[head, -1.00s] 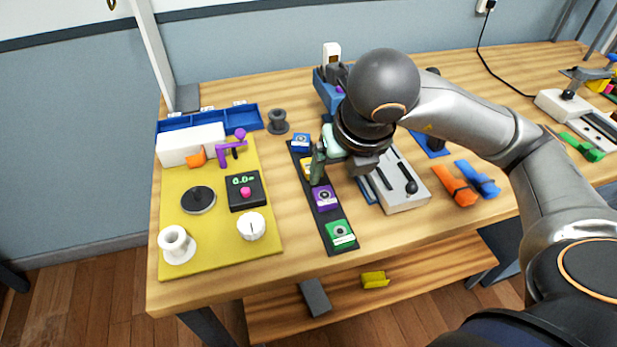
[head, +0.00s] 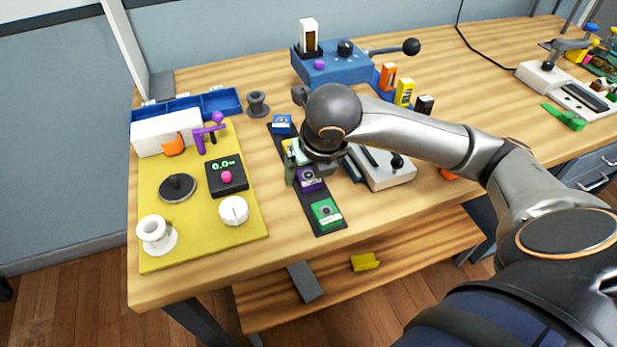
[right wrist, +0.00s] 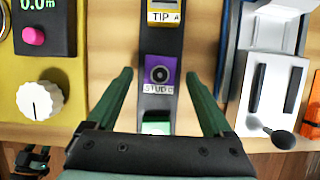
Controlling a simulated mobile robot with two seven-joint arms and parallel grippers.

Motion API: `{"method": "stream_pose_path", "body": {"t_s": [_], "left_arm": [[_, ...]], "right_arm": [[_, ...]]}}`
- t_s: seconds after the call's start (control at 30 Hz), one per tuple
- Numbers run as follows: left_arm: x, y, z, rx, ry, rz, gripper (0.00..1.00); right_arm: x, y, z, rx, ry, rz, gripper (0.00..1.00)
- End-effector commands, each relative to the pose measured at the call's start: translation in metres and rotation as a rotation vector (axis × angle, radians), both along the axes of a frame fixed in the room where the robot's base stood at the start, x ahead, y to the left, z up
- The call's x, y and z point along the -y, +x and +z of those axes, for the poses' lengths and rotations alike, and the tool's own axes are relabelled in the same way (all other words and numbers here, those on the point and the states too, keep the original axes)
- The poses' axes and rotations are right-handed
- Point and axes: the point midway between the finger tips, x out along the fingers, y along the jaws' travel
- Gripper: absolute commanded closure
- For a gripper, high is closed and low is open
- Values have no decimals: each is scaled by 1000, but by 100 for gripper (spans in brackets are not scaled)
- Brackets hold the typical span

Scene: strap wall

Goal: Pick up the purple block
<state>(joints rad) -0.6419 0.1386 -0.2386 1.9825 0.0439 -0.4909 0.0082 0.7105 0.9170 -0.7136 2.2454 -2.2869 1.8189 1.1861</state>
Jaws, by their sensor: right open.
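The purple block (head: 309,181) sits on a black strip (head: 317,202) on the wooden table, between a yellow block (head: 290,148) and a green block (head: 326,213). In the right wrist view the purple block (right wrist: 159,74) carries a round dark mark and a white label that seems to read "STUD". My right gripper (right wrist: 158,77) is open, with one green finger on each side of the purple block and gaps between. In the head view the right gripper (head: 305,174) is over the strip and partly covers the yellow block.
A blue block (head: 282,124) sits at the strip's far end. A grey device with a black lever (head: 390,172) stands close on the right. A yellow board (head: 200,244) with a dial (head: 233,211) and other parts lies on the left.

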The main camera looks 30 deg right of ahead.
Motion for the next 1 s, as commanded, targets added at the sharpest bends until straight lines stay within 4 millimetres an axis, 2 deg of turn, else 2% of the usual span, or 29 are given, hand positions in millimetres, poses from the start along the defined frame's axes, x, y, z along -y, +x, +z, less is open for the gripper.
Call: {"method": "stream_pose_path", "body": {"t_s": [0.1, 0.33, 1.0], "left_arm": [[-1, 0, -2, -3, 2, 0, 50], [-1, 0, -2, -3, 4, 1, 50], [-2, 0, -2, -2, 5, 3, 50]], "right_arm": [[1, 3, -8, 0, -1, 0, 15], [1, 4, -9, 1, 1, 0, 16], [1, 3, -8, 1, 0, 0, 92]]}}
